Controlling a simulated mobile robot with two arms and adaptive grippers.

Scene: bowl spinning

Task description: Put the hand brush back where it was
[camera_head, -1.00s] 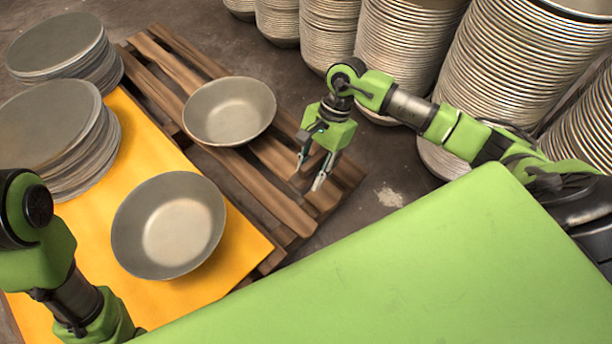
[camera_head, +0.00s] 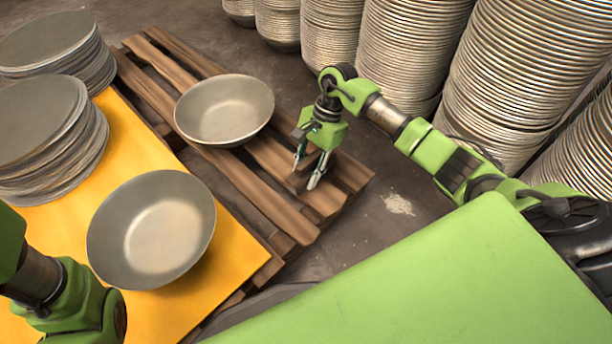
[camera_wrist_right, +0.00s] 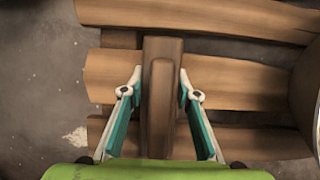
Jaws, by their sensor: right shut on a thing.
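The hand brush (camera_wrist_right: 160,110) shows in the right wrist view as a long brown wooden block, upright in the picture, between my right gripper's fingers. My right gripper (camera_wrist_right: 160,80) is shut on it, one teal-lined finger on each side. In the head view my right gripper (camera_head: 308,172) points down over the near right end of the wooden pallet (camera_head: 240,175). The brush is hard to make out there against the brown slats. I cannot tell whether it touches the pallet. My left arm shows at the lower left, but its gripper is out of view.
One bowl (camera_head: 225,110) stands on the pallet, left of my right gripper. Another bowl (camera_head: 152,230) stands on the yellow sheet (camera_head: 235,255), near stacked metal discs (camera_head: 40,120). Tall bowl stacks (camera_head: 415,50) stand behind my right arm. Bare floor (camera_head: 395,205) lies right of the pallet.

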